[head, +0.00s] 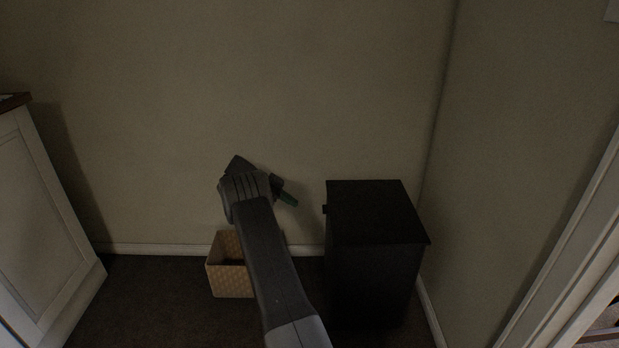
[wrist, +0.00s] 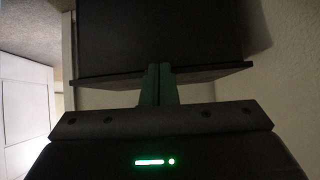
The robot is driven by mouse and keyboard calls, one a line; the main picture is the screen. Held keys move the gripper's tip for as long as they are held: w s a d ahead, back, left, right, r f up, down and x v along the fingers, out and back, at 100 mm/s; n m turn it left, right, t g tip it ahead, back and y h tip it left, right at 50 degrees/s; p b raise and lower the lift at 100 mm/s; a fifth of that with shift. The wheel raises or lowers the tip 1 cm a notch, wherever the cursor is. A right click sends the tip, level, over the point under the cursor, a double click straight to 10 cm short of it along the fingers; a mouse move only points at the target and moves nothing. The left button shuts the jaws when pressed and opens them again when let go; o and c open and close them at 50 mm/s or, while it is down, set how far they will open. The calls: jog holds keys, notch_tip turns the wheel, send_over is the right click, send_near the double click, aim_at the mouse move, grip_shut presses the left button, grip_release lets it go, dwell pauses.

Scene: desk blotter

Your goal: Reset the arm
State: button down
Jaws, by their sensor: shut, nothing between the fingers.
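The arm crosses the middle of the head view and hides part of the floor and of a woven basket.
The woven tan basket (head: 231,283) stands on the dark floor by the wall, partly behind my arm. The black cabinet also fills the upper wrist view (wrist: 160,38). A white cabinet (head: 42,215) is at the left. A white door frame (head: 565,265) is at the right.

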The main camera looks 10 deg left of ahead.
dwell(0.3)
jog(key=b, duration=0.3)
send_near(331, 206)
jog(key=d, duration=0.2)
jog(key=f, duration=0.1)
jog(key=d+f, duration=0.1)
jog(key=shift+w+f, duration=0.15)
jog(key=shift+f, duration=0.1)
